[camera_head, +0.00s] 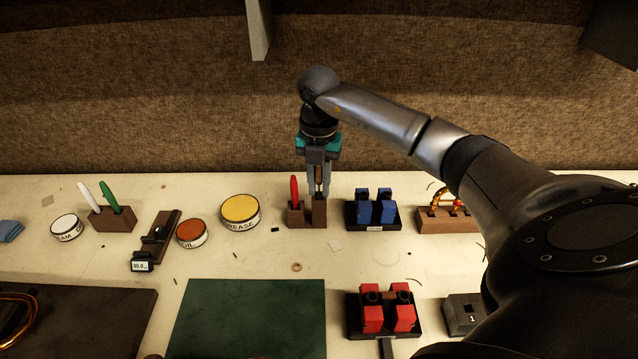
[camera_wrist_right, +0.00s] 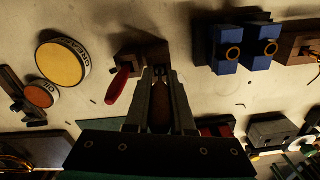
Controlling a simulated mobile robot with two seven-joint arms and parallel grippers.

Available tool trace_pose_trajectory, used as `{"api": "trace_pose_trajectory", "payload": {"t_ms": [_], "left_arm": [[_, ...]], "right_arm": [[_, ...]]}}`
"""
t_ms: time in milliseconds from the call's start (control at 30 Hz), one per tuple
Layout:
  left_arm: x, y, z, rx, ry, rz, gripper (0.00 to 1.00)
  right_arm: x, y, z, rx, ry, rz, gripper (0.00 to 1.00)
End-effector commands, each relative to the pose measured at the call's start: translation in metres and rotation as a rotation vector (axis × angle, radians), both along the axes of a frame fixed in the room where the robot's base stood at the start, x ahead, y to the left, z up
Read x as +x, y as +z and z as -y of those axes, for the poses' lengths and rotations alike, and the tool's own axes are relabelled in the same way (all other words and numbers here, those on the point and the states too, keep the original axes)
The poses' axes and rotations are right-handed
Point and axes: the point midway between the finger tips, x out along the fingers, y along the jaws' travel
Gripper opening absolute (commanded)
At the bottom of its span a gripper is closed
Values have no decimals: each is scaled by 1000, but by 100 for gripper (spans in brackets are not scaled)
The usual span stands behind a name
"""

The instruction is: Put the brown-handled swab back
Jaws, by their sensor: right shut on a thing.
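My right gripper (camera_head: 318,192) points straight down over a small dark wooden block (camera_head: 306,218). It is shut on the brown-handled swab (camera_wrist_right: 160,116), whose handle shows between the fingers in the right wrist view. The lower end of the swab meets the right part of the block in the head view; how deep it sits is hidden. A red-handled tool (camera_head: 294,189) stands in the left part of the same block, and it also shows in the wrist view (camera_wrist_right: 117,88). My left gripper is not in view.
Left of the block stand a yellow-topped grease tin (camera_head: 240,210) and an orange-topped tin (camera_head: 191,232). Blue blocks on a black stand (camera_head: 372,212) are close on the right. Red blocks (camera_head: 387,312) and a green mat (camera_head: 250,320) lie nearer. A wooden rack (camera_head: 437,220) is further right.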

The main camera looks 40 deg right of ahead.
Motion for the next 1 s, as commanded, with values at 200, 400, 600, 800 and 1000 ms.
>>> {"api": "trace_pose_trajectory", "payload": {"t_ms": [200, 400, 600, 800, 1000], "left_arm": [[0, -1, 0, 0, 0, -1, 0], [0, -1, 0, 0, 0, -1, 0], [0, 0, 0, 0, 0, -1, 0], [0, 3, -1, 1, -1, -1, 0], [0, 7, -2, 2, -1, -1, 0]], "right_arm": [[0, -2, 0, -1, -1, -1, 38], [0, -2, 0, -1, -1, -1, 52], [0, 0, 0, 0, -1, 0, 52], [1, 25, 1, -1, -1, 5, 52], [1, 70, 0, -1, -1, 6, 52]]}}
